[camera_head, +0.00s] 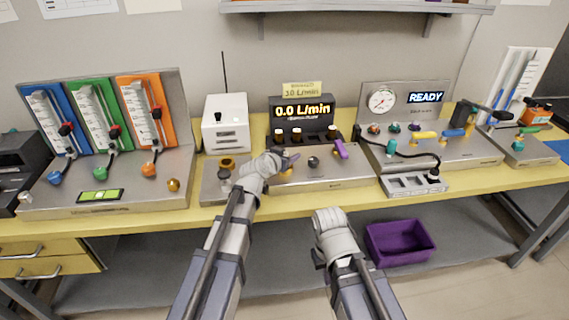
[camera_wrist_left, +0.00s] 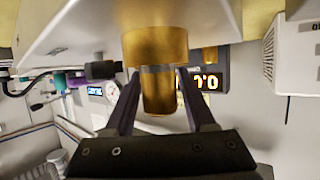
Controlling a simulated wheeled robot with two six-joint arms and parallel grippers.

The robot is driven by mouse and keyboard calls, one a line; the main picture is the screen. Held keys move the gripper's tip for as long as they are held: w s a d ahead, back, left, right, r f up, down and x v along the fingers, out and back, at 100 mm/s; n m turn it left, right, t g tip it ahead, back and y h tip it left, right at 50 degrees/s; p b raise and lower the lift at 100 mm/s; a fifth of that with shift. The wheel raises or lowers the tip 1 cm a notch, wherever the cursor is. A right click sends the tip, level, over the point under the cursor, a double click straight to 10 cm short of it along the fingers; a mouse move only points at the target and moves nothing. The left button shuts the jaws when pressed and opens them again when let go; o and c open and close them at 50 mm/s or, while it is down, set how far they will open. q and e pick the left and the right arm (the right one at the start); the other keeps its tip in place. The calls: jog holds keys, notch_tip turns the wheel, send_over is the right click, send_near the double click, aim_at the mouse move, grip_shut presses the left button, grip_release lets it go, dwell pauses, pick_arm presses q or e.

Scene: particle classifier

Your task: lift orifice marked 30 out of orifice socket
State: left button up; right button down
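In the left wrist view a brass orifice (camera_wrist_left: 158,92) stands out from a wider brass collar (camera_wrist_left: 155,45) on the pale bench device. My left gripper (camera_wrist_left: 158,76) has one dark finger on each side of it; I cannot tell whether both press on it. No number is readable on the orifice. In the head view my left gripper (camera_head: 287,162) is at the device under the 0.0 L/min display (camera_head: 303,110), and my arm partly hides the spot. My right gripper (camera_head: 331,220) is in front of the bench edge, its fingers hidden.
A label reading 30 L/min (camera_head: 301,90) sits above the display. Flowmeter panels (camera_head: 97,110) stand at the left, a white box (camera_head: 225,123) beside the display, and a gauge unit marked READY (camera_head: 425,97) at the right. A purple bin (camera_head: 400,243) is below the bench.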

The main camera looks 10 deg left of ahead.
pick_arm(q)
grip_shut()
jog(key=shift+r, duration=0.1)
dwell(0.5)
notch_tip(320, 180, up, 10)
jog(key=p, duration=1)
